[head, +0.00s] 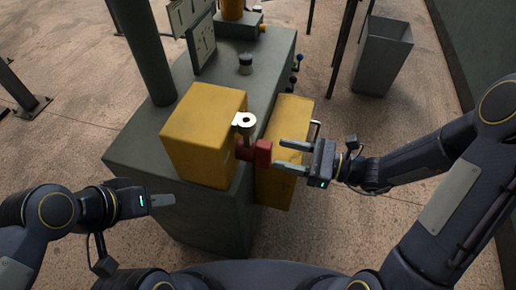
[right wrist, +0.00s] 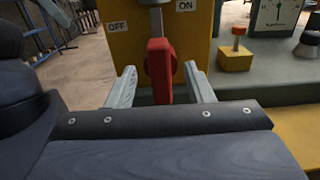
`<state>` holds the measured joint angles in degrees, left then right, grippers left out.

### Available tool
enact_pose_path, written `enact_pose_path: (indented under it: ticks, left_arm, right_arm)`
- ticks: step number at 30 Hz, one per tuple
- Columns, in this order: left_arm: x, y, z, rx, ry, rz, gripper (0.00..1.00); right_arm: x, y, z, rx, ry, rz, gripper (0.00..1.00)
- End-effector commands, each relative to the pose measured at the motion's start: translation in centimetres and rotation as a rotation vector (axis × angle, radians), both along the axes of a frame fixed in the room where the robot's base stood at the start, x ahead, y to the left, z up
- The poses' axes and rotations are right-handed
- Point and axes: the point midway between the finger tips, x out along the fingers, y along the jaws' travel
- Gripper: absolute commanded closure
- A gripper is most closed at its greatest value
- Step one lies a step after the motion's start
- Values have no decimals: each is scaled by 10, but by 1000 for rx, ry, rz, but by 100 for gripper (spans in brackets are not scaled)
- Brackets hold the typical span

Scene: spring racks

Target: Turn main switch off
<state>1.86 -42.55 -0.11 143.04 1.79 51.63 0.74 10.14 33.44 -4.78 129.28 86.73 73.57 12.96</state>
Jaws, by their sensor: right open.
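The main switch has a red part (head: 262,152) on the side of a yellow box (head: 205,135), with a silver ringed piece (head: 244,121) above it. In the right wrist view the red part (right wrist: 160,70) stands upright below a silver shaft. An OFF label (right wrist: 117,27) is left of the shaft and an ON label (right wrist: 186,6) is right of it. My right gripper (head: 277,155) is open, its fingers pointing at the red part, one on each side in the wrist view. I cannot tell whether they touch it. My left gripper (head: 173,200) is away, left of the machine.
The yellow box sits on a green machine base (head: 135,150). A second yellow box (head: 288,110) stands close by my right gripper. A green post (head: 145,50) and a gauge (head: 202,45) rise behind. A grey bin (head: 382,55) stands at the back right.

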Motion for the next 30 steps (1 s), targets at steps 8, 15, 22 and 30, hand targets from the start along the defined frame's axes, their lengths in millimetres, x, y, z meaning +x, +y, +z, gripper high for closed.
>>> enact_pose_path:
  ticks: [8, 15, 22, 30]
  left_arm:
    - [0, 0, 3, 0, 0, 0, 64]
    - [0, 0, 4, 0, 0, 0, 64]
    - [0, 0, 4, 0, 0, 0, 64]
    - [0, 0, 4, 0, 0, 0, 64]
  right_arm:
    - [9, 41, 1, 0, -2, 8, 53]
    - [17, 68, 1, -1, -2, 5, 53]
    - [19, 72, 1, -2, -4, 3, 53]
    - [18, 72, 1, -2, -3, 3, 74]
